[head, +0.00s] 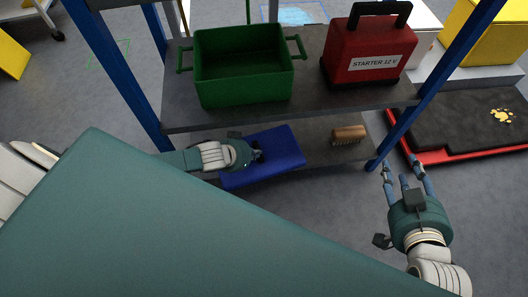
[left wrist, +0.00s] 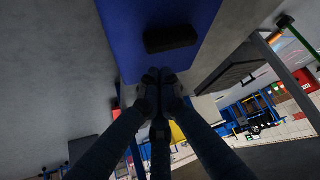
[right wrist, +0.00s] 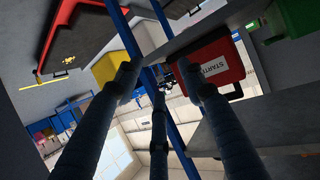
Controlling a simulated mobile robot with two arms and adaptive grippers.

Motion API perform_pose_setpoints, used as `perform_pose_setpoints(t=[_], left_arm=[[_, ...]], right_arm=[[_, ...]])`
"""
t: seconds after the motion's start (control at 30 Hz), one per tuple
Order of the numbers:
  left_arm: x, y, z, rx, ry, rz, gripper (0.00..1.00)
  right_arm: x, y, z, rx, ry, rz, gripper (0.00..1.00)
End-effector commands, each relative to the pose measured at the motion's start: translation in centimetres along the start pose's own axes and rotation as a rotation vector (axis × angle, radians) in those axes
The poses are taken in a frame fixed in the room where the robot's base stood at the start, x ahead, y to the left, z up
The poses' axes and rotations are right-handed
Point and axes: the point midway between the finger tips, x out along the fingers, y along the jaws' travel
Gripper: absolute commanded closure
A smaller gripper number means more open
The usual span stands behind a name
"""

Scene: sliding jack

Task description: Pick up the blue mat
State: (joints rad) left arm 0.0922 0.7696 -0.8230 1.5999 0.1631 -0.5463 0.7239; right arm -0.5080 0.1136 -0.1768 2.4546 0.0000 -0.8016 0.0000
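The blue mat (head: 272,160) lies on the lower shelf, angled, its near edge at the shelf front. In the left wrist view the mat (left wrist: 125,40) fills the top, with a black block-like piece (left wrist: 171,39) on its face. My left gripper (left wrist: 158,76) has its fingertips drawn together at the mat's edge. In the head view the left hand (head: 256,153) is over the mat's left part and its fingers are mostly hidden. I cannot see any part of the mat between them. My right gripper (head: 404,165) is open and empty, right of the shelf; its fingers are spread in the right wrist view (right wrist: 160,75).
A green bin (head: 245,83) and red starter box (head: 368,55) stand on the upper shelf (head: 310,98). A wooden brush (head: 348,134) lies right of the mat. Blue posts (head: 425,85) frame the shelves. A dark cushion in a red tray (head: 465,158) is on the floor at right.

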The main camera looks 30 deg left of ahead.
Motion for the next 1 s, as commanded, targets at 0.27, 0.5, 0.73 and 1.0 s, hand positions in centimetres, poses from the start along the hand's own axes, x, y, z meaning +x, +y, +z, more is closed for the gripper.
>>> perform_pose_setpoints(t=[0.27,0.5,0.73,1.0], left_arm=[[2.5,0.0,-3.0,0.000,0.003,0.000,1.00],[4.2,0.0,-4.0,0.001,-0.002,-0.001,1.00],[5.7,0.0,-2.9,0.000,-0.001,0.000,1.00],[7.3,0.0,-1.6,0.001,0.000,-0.001,1.00]], right_arm=[[0.1,-0.7,-5.9,0.001,0.257,-0.015,0.60],[-1.3,-1.4,-11.0,0.004,0.486,-0.029,0.60],[-3.9,-1.9,-15.3,0.010,0.707,-0.042,0.60],[-8.0,-2.4,-19.1,0.020,0.959,-0.057,0.60]])
